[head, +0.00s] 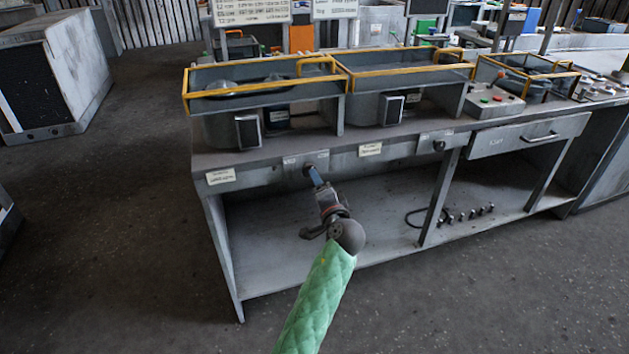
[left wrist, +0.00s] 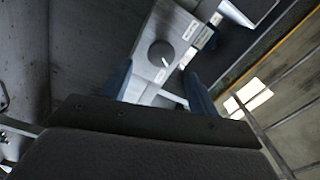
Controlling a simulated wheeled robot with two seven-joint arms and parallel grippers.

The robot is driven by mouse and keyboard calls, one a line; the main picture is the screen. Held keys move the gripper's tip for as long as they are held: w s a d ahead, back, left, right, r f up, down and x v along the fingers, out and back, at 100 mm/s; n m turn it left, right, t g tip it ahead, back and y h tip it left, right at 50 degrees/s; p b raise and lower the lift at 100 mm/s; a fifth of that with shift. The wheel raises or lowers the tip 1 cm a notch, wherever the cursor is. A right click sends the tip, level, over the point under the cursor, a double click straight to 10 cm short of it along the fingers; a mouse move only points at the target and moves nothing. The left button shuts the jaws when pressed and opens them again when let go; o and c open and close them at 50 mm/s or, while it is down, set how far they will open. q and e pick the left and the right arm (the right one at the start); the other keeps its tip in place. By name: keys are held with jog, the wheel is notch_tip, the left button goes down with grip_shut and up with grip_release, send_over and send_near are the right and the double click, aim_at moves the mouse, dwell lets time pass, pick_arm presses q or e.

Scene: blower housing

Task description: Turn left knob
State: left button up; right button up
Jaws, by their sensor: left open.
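The left knob (head: 306,169) is a dark round knob on the front panel of the grey workbench (head: 250,158). In the left wrist view the knob (left wrist: 161,53) shows clearly, with a light pointer line across its face. My right gripper is not in view.
A second dark knob (head: 439,146) is further right on the same panel. Yellow-railed trays (head: 262,98) stand on the bench top. A drawer (head: 528,136) is at the right, and a shelf (head: 300,262) lies below.

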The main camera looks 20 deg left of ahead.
pick_arm(q)
jog(key=shift+v, duration=1.2)
